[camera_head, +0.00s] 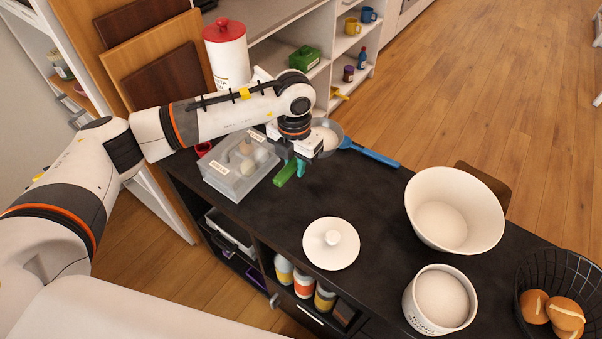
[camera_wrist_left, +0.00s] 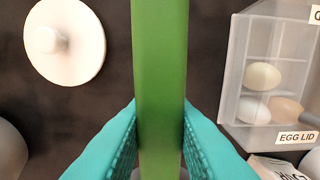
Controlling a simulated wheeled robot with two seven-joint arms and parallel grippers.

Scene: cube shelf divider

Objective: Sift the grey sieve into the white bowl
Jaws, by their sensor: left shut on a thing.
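A round grey sieve (camera_head: 334,130) with a blue handle (camera_head: 375,157) lies on the dark counter, partly hidden behind my left gripper. Something white shows inside it. A large white bowl (camera_head: 425,190) stands on the right half of the counter; a pale round area shows at its bottom. My left gripper (camera_head: 292,170) has teal fingers shut on a green bar (camera_head: 284,175), apart from the sieve. In the left wrist view the green bar (camera_wrist_left: 160,70) runs between both fingers; what it belongs to is not clear. My right gripper is not in view.
A clear egg box (camera_head: 225,182) is left of my left gripper. A white lid (camera_head: 331,243) lies mid-counter. An open white canister (camera_head: 415,312) with white contents and a black wire basket (camera_head: 590,270) of buns stand at the right. The counter between lid and sieve is clear.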

